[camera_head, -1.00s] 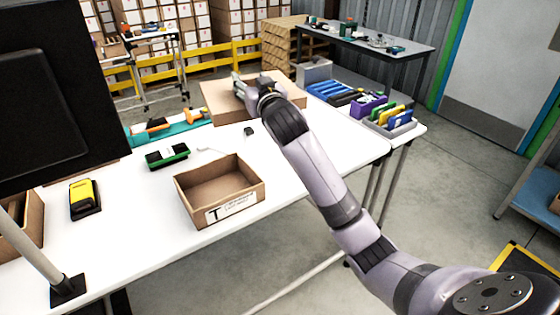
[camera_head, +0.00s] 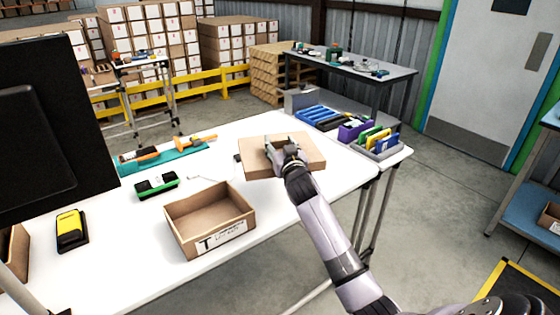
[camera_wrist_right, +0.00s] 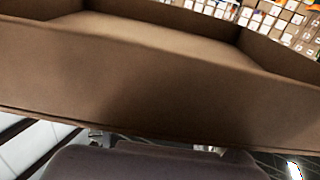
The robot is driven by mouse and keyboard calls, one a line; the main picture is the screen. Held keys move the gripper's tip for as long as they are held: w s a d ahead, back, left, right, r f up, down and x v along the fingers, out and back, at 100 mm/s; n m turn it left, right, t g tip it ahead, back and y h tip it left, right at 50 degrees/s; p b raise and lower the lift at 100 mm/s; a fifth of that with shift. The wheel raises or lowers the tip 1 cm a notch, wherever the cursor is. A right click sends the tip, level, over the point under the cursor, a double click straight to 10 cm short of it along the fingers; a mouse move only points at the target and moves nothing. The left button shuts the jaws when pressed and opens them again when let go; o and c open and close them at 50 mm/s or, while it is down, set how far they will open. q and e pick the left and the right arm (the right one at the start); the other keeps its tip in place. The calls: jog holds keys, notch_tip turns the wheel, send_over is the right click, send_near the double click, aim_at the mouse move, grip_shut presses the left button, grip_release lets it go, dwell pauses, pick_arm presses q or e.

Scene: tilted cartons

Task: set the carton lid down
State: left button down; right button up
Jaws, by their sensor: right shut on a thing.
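The carton lid (camera_head: 308,151) is a shallow brown cardboard piece at the right part of the white table, behind and right of the open carton. My right gripper (camera_head: 280,148) is shut on the lid near its middle top. It is low over the table; I cannot tell whether it touches. In the right wrist view the lid's brown wall (camera_wrist_right: 150,85) fills most of the picture, and the fingertips are hidden. The open, empty carton (camera_head: 211,218) with a "T" label stands upright on the table. My left gripper is out of view.
The white table (camera_head: 285,215) has free room right of the carton. A green-black device (camera_head: 157,187), a yellow device (camera_head: 72,230) and a teal mat (camera_head: 165,158) with orange tools lie left. Bins (camera_head: 378,142) with coloured items stand right of the lid.

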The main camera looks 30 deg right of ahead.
notch_tip(320, 180, down, 6)
jog(key=shift+r, duration=0.1)
dwell(0.4)
jog(key=shift+f+b, duration=0.6)
jog(key=shift+f, duration=0.05)
jog(key=o, duration=1.2)
jog(key=shift+c, duration=0.2)
jog(key=r+v, duration=0.1)
jog(key=v, duration=1.1)
